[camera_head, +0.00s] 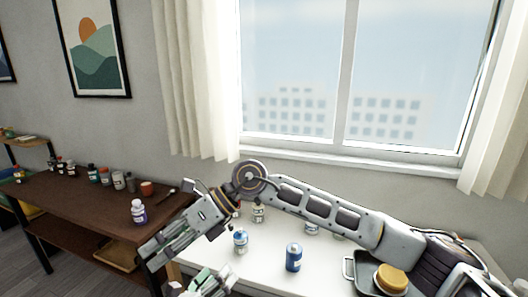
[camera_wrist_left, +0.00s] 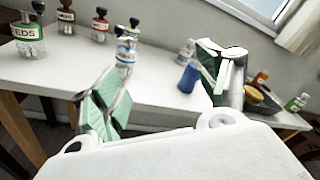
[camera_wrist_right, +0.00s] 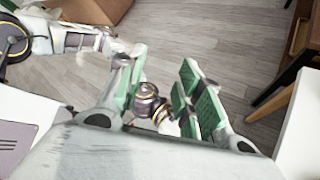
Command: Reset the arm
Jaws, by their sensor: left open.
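My left gripper (camera_head: 205,285) shows at the bottom edge of the head view, only partly in frame. In the left wrist view its green-padded fingers (camera_wrist_left: 160,78) stand wide apart with nothing between them. My right gripper (camera_head: 160,243) points down to the left in the head view, its arm reaching across from the right above the white counter. In the right wrist view its fingers (camera_wrist_right: 164,88) are apart, with a dark ringed joint of my own body seen between them and wooden floor beyond. No object is held in either gripper.
A white counter (camera_head: 265,270) carries a blue bottle (camera_head: 293,258), a white-and-blue bottle (camera_head: 240,242) and a grey tray (camera_head: 365,268) with a yellow round item (camera_head: 391,278). A brown table (camera_head: 90,205) at left holds several bottles, including a purple one (camera_head: 138,212).

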